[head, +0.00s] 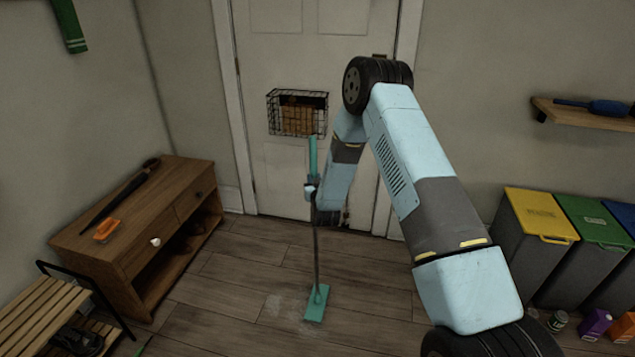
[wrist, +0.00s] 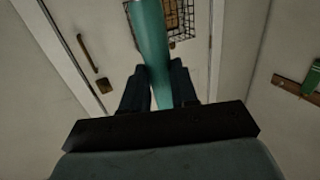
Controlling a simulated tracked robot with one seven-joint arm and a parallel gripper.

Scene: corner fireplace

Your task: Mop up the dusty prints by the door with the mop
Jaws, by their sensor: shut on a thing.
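The mop (head: 315,245) stands nearly upright in front of the door, with a teal grip, a thin grey pole and a flat teal head (head: 316,305) at the floor. My gripper (head: 312,190) is shut on the mop's upper pole. In the wrist view the teal grip (wrist: 150,45) runs between the two dark fingers of my gripper (wrist: 160,88). Pale dusty prints (head: 285,305) show on the floorboards just left of the mop head. The white door (head: 275,175) is behind the mop and my arm, which hides part of it.
A wooden bench cabinet (head: 150,230) at the left holds a dark long object and an orange item. A slatted rack (head: 45,315) is at the lower left. Recycling bins (head: 535,235) stand at the right, with a can (head: 557,320) and small boxes before them. A wire basket (head: 298,113) hangs on the door.

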